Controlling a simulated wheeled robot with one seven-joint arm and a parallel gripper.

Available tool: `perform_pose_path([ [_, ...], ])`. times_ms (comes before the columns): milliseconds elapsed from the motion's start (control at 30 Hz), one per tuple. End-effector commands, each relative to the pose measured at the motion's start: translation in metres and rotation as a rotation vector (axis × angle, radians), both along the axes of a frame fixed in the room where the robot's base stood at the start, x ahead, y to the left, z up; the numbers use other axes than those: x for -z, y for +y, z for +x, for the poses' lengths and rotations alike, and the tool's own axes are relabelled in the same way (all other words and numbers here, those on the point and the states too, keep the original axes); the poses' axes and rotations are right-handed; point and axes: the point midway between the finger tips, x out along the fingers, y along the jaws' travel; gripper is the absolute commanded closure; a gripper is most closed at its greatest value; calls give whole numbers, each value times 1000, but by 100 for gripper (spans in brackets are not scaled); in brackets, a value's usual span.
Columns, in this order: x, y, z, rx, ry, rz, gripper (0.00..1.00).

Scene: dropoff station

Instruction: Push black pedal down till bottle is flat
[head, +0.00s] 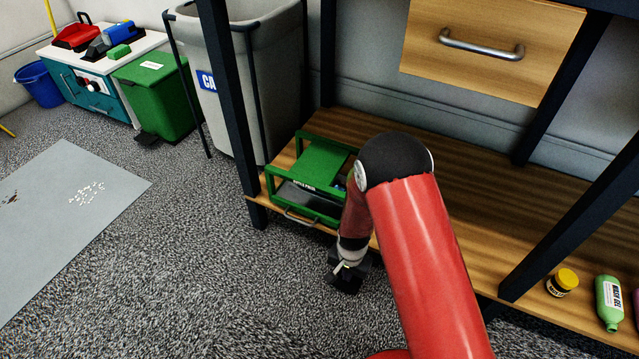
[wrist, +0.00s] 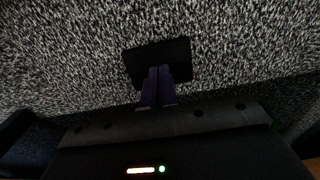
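A green press frame (head: 320,163) with a white label stands on the low wooden shelf, left of my arm. A bottle inside it cannot be made out; a small blue patch shows at its right side, partly behind my arm. In the wrist view, a black rectangular pedal plate (wrist: 176,52) shows above the carpet, at the fingertips. My gripper (wrist: 157,70) has its two dark fingers together, pointing onto the plate; whether they press on it I cannot tell. In the head view my gripper (head: 346,270) is low in front of the shelf, and the black plate is hard to separate from it.
A metal handle (head: 302,217) sits at the shelf's front below the press. A table leg (head: 228,90) stands left of it. A grey bin (head: 250,85) and a green bin (head: 155,95) with its own black pedal (head: 147,138) stand further left.

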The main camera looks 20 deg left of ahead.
Motion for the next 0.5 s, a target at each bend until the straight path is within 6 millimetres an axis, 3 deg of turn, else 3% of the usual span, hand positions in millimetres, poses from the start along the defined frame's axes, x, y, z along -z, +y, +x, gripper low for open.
perform_pose_path([
  [167, -5, -1, 5, 3, -10, 2, 100],
  [500, -52, -2, 8, 3, -7, 1, 100],
])
